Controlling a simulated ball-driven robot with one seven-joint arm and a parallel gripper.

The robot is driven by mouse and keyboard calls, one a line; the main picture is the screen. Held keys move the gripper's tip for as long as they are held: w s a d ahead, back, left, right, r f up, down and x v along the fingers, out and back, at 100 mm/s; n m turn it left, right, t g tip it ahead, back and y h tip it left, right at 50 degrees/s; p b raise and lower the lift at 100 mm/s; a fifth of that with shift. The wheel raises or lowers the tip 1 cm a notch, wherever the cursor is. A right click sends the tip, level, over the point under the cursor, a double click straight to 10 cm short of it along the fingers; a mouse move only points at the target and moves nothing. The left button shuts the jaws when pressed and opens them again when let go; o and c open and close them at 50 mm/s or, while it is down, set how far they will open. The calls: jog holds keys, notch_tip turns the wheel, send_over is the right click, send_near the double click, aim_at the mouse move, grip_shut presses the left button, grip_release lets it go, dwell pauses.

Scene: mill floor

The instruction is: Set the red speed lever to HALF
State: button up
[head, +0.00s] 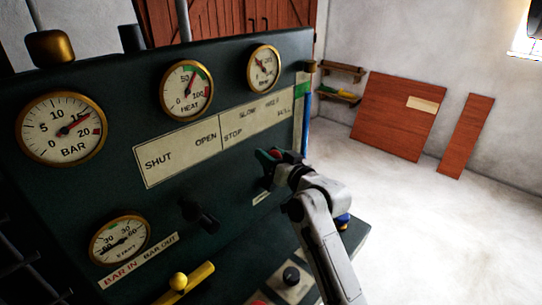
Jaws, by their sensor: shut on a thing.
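A small red part of the speed lever (276,153) shows between the jaws of my gripper (268,157). My gripper is shut on it, in front of the dark green panel, and hides most of the lever. The cream label plate (219,142) above carries STOP, SLOW, HALF and FULL on its right part, with SHUT and OPEN on its left. The lever's knob shows below the SLOW and HALF words. I cannot tell which mark the lever is at.
Round gauges, such as the BAR gauge (62,129), sit on the panel. A black handle (199,216) and a yellow handle (187,283) stick out lower left of my gripper. A blue rod (306,124) stands at the panel's right edge. The pale floor (430,230) at right is clear.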

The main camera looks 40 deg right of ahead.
grip_shut()
jog(key=d+m+g+p, duration=0.1)
jog(key=d+m, duration=0.4)
jog(key=d, duration=0.1)
jog(key=shift+w+d+p, duration=0.15)
jog(key=shift+d+p, duration=0.1)
jog(key=shift+p, duration=0.1)
jog(key=shift+f, duration=0.1)
jog(key=o, duration=0.9)
grip_release()
jog(key=s+a+r+b, duration=0.1)
jog(key=s+b, duration=0.1)
jog(key=s, duration=0.8)
jog(key=shift+s+a, duration=0.3)
jog(key=shift+s, duration=0.05)
